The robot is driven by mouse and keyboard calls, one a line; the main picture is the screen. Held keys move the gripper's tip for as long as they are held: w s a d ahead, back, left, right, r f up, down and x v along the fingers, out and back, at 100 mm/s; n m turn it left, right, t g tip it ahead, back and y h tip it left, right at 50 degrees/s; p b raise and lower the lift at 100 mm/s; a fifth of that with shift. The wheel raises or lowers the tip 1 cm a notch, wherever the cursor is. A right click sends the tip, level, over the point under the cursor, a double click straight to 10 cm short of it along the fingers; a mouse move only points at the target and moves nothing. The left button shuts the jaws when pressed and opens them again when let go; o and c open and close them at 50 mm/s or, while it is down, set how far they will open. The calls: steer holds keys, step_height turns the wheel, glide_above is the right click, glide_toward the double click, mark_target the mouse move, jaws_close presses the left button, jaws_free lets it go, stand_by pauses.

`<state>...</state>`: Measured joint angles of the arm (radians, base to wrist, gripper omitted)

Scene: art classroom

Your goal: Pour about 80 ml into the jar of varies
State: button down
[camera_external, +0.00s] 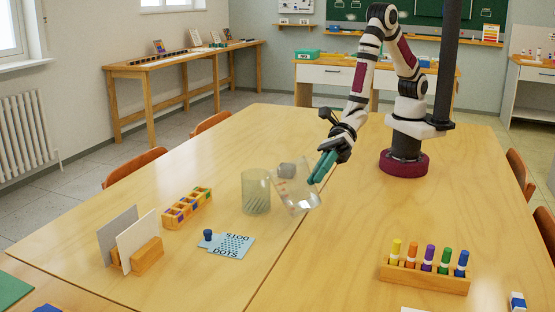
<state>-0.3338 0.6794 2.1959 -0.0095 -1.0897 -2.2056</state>
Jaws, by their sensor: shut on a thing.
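A clear, slightly greenish glass jar (257,193) stands upright on the table, with fine lines in its lower part. My gripper (320,168), with teal fingers, is just right of the jar and above the table. It is shut on a clear glass beaker (299,192). The beaker is strongly tilted, its upper left end close to the jar's right side. A small grey patch (287,170) shows at that end; I cannot tell what it is. I cannot make out any stream or the liquid level in either vessel.
Left of the jar are a wooden box with coloured compartments (187,207), blue cards (232,245), a small blue peg (208,235) and a wooden holder with panels (148,255). A marker rack (425,277) stands front right.

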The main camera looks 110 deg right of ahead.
mark_target(304, 159)
steer(key=shift+m+y, duration=0.6)
steer(key=shift+m, duration=0.2)
steer(key=r, duration=0.1)
steer(key=d+r, duration=0.1)
steer(key=r, duration=0.1)
steer(key=w+d+r, duration=0.1)
steer(key=shift+w+d+r, duration=0.1)
steer(key=shift+r, duration=0.05)
steer(key=shift+w+d+r+m+g+y+b, duration=0.25)
steer(key=shift+d+r+m, duration=0.2)
steer(key=shift+r, duration=0.25)
steer(key=shift+w+d+r+m+g+y+b, duration=0.1)
steer(key=shift+d+r+m+y+b, duration=0.25)
steer(key=shift+r, duration=0.35)
steer(key=shift+d+r, duration=0.1)
steer(key=shift+r, duration=0.05)
steer(key=shift+w+d+r+m+y+b, duration=0.3)
steer(key=shift+d+r+m+b, duration=0.1)
steer(key=shift+r+m+b, duration=0.3)
steer(key=shift+d, duration=0.15)
steer(key=shift+w+d+r+b, duration=0.1)
steer(key=shift+w+b, duration=0.2)
steer(key=shift+b, duration=0.35)
steer(key=shift+w+d+r+m+y+b, duration=0.4)
steer(key=shift+w+d+r+m+b, duration=0.3)
steer(key=shift+b, duration=0.55)
